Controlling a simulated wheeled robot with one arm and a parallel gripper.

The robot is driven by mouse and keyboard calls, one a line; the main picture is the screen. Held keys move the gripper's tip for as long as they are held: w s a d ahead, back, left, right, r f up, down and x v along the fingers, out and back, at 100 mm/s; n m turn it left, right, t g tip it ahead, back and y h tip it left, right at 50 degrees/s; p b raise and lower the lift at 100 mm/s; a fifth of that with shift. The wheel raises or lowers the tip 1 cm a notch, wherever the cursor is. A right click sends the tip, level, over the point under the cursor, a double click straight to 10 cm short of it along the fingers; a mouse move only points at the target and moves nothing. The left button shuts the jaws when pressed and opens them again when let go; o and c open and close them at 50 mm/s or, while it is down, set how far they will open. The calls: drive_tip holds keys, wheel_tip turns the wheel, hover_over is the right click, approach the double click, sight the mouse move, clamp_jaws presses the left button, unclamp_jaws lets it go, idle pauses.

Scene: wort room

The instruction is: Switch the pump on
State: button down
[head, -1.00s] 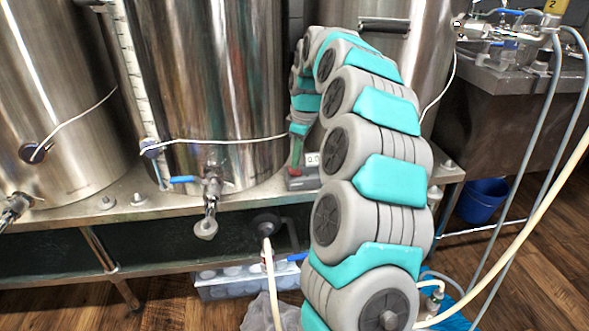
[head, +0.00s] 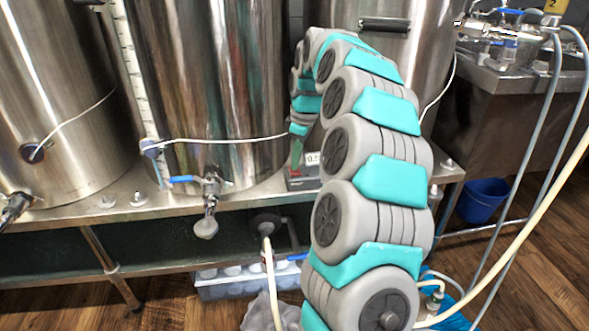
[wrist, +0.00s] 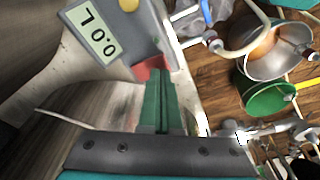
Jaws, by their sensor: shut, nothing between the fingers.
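A grey control box (head: 301,181) with a small display and a red part (head: 295,172) sits on the steel bench below the kettles. In the wrist view the box (wrist: 143,28) fills the top, with a display (wrist: 95,36) reading about 0.0 L, a yellow button (wrist: 129,4) and the red part (wrist: 146,68). My gripper (wrist: 157,92) is shut and empty, its green fingertips right at the red part; I cannot tell if they touch. They partly hide it. In the head view my gripper (head: 297,153) points down at the box. A dark pump-like unit (head: 265,222) with a hose sits under the bench.
A steel kettle (head: 215,90) with a blue-handled valve (head: 184,179) stands left of my arm. A thin white cable crosses its front. A blue bucket (head: 482,200) and hoses are at the right. A green bucket (wrist: 269,101) shows in the wrist view.

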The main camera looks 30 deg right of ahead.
sight(296, 172)
drive_tip(key=shift+f, duration=0.65)
drive_tip(key=shift+r+p, duration=1.3)
drive_tip(key=shift+r, duration=1.75)
